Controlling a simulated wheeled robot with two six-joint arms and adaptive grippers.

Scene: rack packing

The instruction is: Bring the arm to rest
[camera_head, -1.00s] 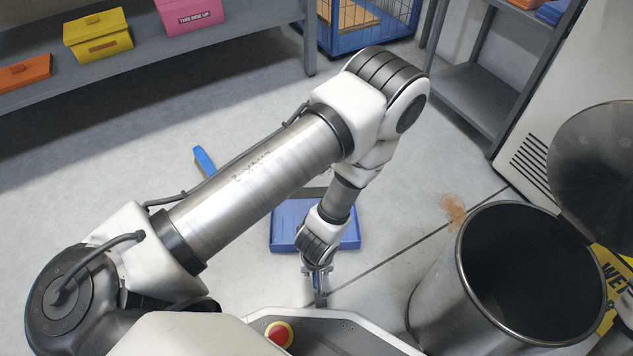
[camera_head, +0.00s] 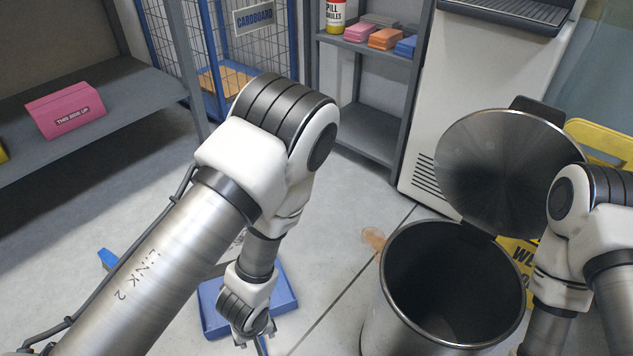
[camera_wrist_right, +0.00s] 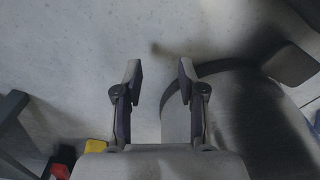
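My left arm reaches in from the left in the head view and bends down at the elbow. My left gripper (camera_head: 254,340) is at its lower end near the bottom edge, by a blue dustpan-like tray (camera_head: 284,293) on the floor. Its fingers are small and partly cut off, so whether it is open does not show. My right arm stands at the right edge of the head view, its gripper out of that frame. In the right wrist view my right gripper (camera_wrist_right: 158,82) is open and empty, its two fingers apart above the floor and beside a round metal bin (camera_wrist_right: 240,105).
A metal bin (camera_head: 372,338) with a raised lid stands between my arms. A reddish-brown stain (camera_head: 374,239) marks the floor. A grey shelf (camera_head: 135,85) holds a pink box (camera_head: 65,110). A blue cage (camera_head: 215,60) and a white machine (camera_head: 490,75) stand behind.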

